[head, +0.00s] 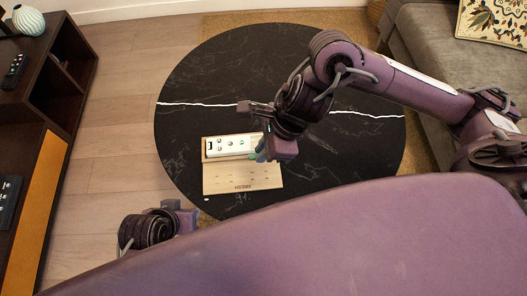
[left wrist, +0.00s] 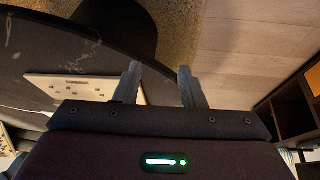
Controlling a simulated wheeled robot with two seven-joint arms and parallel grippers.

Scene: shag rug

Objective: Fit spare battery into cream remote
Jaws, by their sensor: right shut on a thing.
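The cream remote (head: 232,146) lies in the upper part of a light wooden case or tray (head: 242,178) on the round black table. Dark and round details show on its face. My right gripper (head: 261,154) is at the remote's right end, shut on a small green thing that looks like the spare battery; my fingers mostly hide it. I cannot tell whether it touches the remote. My left gripper (left wrist: 160,78) is open and empty, with its fingers apart. In the head view it is low on the left, near the table's front left edge.
The black table (head: 330,155) has clear room around the case. A dark shelf unit (head: 45,85) with a vase (head: 28,20) stands at the left. A grey sofa (head: 430,50) is at the right. Wooden floor (head: 110,130) lies between shelf and table.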

